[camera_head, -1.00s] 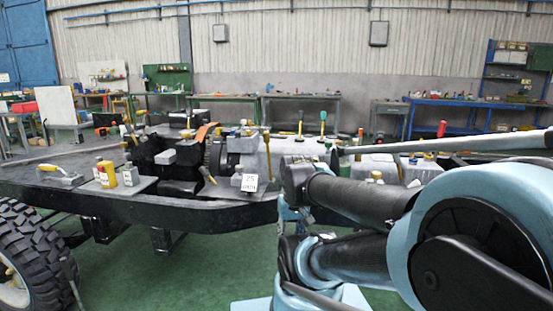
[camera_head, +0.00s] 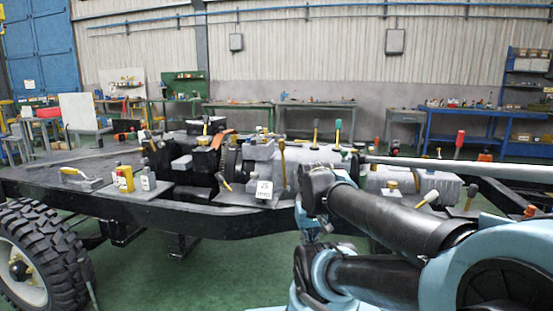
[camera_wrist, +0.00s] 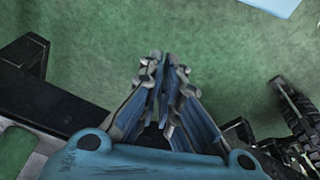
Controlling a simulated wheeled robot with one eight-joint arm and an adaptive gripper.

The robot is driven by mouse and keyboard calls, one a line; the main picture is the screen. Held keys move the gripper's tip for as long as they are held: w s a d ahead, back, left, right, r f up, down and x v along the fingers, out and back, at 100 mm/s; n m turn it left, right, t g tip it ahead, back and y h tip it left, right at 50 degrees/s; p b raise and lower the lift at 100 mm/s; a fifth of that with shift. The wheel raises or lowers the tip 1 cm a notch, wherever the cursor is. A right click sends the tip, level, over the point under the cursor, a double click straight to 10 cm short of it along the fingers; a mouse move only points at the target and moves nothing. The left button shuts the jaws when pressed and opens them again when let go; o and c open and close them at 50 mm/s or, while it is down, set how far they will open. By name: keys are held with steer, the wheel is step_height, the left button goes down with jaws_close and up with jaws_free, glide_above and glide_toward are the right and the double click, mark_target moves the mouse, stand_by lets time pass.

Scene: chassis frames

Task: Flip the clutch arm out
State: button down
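The clutch arm cannot be identified for certain. A short yellow-tipped lever (camera_head: 224,183) slants out at the side of the dark housing near the chassis middle, and may be it. Other upright levers stand on the grey gearbox (camera_head: 318,158) to its right. My gripper (camera_wrist: 165,62) shows in the wrist view, its fingers drawn together with nothing between them. It points down over green floor, apart from the levers. In the head view my gripper cannot be made out behind my arm.
The black chassis frame (camera_head: 225,221) spans the view, with a big tire (camera_head: 72,268) at front left. A yellow bottle (camera_head: 124,178) sits at left. Green floor (camera_head: 215,275) in front is clear. Workbenches line the wall.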

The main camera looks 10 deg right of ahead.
steer(key=w+d+r+n+t+h, duration=0.1)
steer(key=w+r+n+h, duration=0.3)
steer(key=w, duration=0.6)
steer(key=w+d+r+m+t+h, duration=0.1)
steer(key=w+r+h, duration=0.1)
steer(key=w+r, duration=0.5)
steer(key=w+d+r+n+t+h, duration=0.1)
steer(key=w+d+r+n+h, duration=0.15)
steer(key=w, duration=0.95)
steer(key=n+t+h, duration=0.4)
steer(key=t+h, duration=0.1)
steer(key=t, duration=0.3)
glide_toward(264, 146)
steer(key=s+r, duration=0.1)
steer(key=s, duration=0.3)
steer(key=shift+w+a+r+y, duration=0.1)
steer(key=shift+a+r+y, duration=0.15)
steer(key=shift+a, duration=0.1)
steer(key=shift+w+d, duration=0.1)
steer(key=x, duration=1)
steer(key=shift+d+f, duration=0.1)
steer(key=shift+d, duration=0.05)
steer(key=shift+s+d+r, duration=0.2)
steer(key=shift+s+d, duration=0.65)
steer(key=shift+d, duration=0.1)
steer(key=shift+s+d, duration=0.35)
steer(key=shift+d, duration=0.2)
